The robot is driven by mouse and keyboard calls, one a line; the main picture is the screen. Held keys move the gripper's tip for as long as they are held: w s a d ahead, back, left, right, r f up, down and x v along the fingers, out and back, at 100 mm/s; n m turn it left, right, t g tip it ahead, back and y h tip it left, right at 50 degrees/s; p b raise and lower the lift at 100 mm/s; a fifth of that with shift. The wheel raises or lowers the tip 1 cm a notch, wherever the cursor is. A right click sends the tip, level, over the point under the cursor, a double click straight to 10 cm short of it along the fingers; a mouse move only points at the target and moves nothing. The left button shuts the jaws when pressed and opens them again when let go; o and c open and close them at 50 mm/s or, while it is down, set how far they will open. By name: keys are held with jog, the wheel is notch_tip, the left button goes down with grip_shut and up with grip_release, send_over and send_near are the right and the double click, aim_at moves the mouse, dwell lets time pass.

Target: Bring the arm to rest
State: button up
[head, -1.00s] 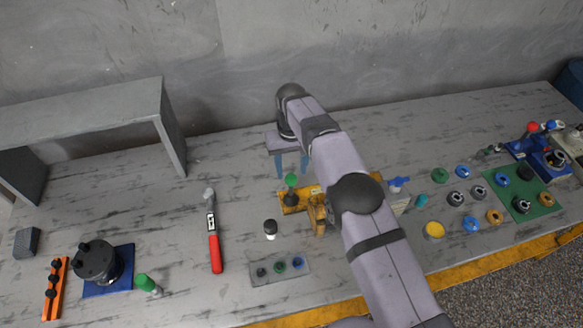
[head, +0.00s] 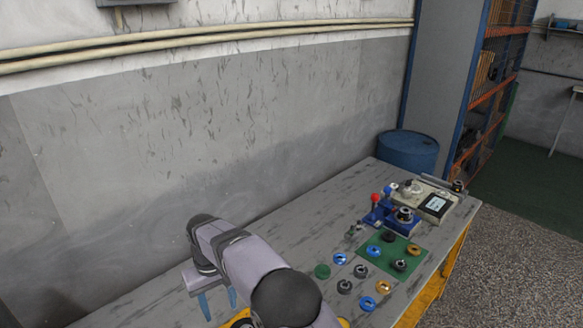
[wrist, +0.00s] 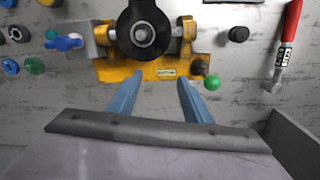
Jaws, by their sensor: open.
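My gripper (head: 217,301) is open and empty, its two blue fingers apart. It is at the lower left of the head view, in front of the grey wall. In the wrist view the fingers (wrist: 160,79) point toward a yellow fixture (wrist: 140,71) on the bench, with nothing between them. A black round part (wrist: 143,28) sits in that fixture. In the head view my arm and the frame edge hide most of the fixture.
Several coloured rings lie around a green mat (head: 408,268) on the bench (head: 300,235). A blue device (head: 385,215) and a beige box (head: 425,203) stand beyond it. The wrist view shows a red-handled tool (wrist: 290,30), a green knob (wrist: 212,83) and a blue-and-white part (wrist: 63,43).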

jog(key=s+d+r+m, duration=0.2)
jog(key=s+d, duration=0.1)
jog(key=d, duration=0.8)
jog(key=s+d+r+m, duration=0.2)
jog(key=s+d, duration=0.1)
jog(key=d, duration=0.9)
jog(key=s+d+f+m, duration=0.1)
jog(key=s+d, duration=0.4)
jog(key=s, duration=0.3)
jog(key=s+d+f+m, duration=0.1)
jog(key=s+d, duration=0.5)
jog(key=s, duration=0.1)
jog(key=shift+s+f+m+b, duration=0.15)
jog(key=shift+s+m+b, duration=0.2)
jog(key=shift+s+m, duration=0.05)
